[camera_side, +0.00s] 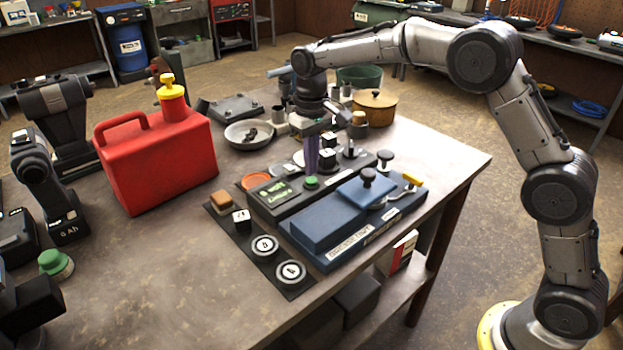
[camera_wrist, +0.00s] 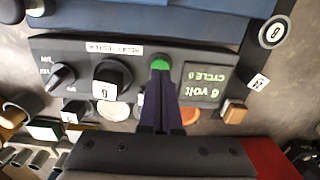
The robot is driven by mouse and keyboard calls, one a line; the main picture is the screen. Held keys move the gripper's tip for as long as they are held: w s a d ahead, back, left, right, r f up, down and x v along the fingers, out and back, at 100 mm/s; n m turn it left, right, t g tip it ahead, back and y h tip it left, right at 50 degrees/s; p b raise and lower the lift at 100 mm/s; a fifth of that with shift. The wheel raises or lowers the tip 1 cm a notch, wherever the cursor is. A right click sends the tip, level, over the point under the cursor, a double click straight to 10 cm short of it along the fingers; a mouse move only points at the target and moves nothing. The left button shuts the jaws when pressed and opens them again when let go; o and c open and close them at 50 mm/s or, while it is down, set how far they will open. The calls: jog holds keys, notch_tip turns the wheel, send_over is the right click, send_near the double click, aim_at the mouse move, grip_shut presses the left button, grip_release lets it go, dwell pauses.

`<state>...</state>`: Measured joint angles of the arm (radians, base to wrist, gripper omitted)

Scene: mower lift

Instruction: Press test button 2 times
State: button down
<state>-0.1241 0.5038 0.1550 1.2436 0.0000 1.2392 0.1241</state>
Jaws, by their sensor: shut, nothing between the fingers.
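The tester (camera_side: 297,200) is a dark box on the bench, and its label in the wrist view seems to read "RELAY TESTER". Its green round button (camera_side: 311,183) sits beside a green-lit display (camera_side: 276,192). In the wrist view the button (camera_wrist: 161,63) is partly covered by my fingertips, and the display (camera_wrist: 205,82) reads "6 volt CYCLE 0", upside down. My gripper (camera_side: 311,172) points down with its dark fingers together and empty, right at the button. It also shows in the wrist view (camera_wrist: 160,78). I cannot tell whether the tips touch the button.
A blue-lidded box (camera_side: 330,222) stands in front of the tester. A dark knob (camera_wrist: 62,76) and a knob with a white "0" cube (camera_wrist: 112,76) are on the tester. A red fuel can (camera_side: 155,155) stands at left.

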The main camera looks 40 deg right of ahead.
aim_at(311, 180)
jog(key=shift+f, duration=1.1)
dwell(0.3)
jog(key=shift+r, duration=2.3)
notch_tip(311, 180, up, 4)
jog(key=shift+f, duration=3.2)
jog(key=shift+f, duration=1.1)
jog(key=shift+r, duration=2.3)
